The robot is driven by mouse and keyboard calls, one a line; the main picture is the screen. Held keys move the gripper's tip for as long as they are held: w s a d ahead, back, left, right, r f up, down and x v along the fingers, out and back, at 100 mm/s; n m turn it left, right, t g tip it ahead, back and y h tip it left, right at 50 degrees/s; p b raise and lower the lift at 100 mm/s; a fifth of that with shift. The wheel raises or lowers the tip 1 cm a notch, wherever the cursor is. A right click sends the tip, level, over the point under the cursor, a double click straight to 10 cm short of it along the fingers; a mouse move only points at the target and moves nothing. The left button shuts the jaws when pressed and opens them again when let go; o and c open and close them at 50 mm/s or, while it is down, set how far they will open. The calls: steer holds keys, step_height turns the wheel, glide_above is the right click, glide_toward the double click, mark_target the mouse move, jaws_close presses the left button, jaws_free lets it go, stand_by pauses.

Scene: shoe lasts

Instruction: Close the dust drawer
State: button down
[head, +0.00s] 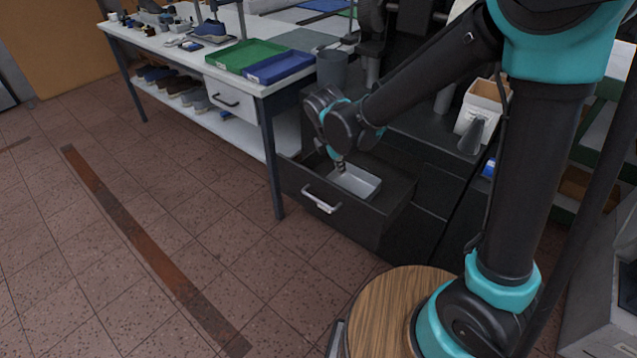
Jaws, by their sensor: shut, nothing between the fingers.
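The dust drawer (345,217) is a dark drawer low in the black machine cabinet. It stands pulled well out, with a pale metal handle (322,199) on its front face. A light grey tray (366,184) lies inside the open drawer. My gripper (340,168) points down over the drawer's inside, behind the front panel and at the left end of the tray. It is small in the picture and looks shut and empty. Whether it touches the tray or the drawer I cannot tell.
A white workbench (180,58) with a green tray (246,55) and a blue tray (279,67) stands left of the drawer; its leg (270,160) is close to the drawer's left side. A beige box (484,108) sits on the cabinet. The tiled floor before the drawer is clear.

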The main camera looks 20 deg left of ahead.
mark_target(319, 182)
steer(key=s+a+f+n, duration=0.2)
steer(key=s+a+n, duration=0.3)
steer(key=a, duration=0.5)
steer(key=shift+n+t+h, duration=0.3)
steer(key=shift+n, duration=0.1)
steer(key=w+f, duration=0.2)
steer(key=f, duration=0.1)
steer(key=w+d+f, duration=0.1)
steer(key=w+f, duration=0.1)
steer(key=f, duration=0.1)
steer(key=w+d+f, duration=0.1)
steer(key=w+f, duration=0.2)
steer(key=shift+d+f, duration=0.15)
steer(key=shift+f, duration=0.05)
steer(key=shift+w+d, duration=0.2)
steer(key=shift+w, duration=0.3)
steer(key=w+d, duration=0.5)
steer(key=w, duration=0.8)
steer(key=w+d, duration=0.6)
steer(key=w, duration=0.8)
steer(key=shift+d+r, duration=0.1)
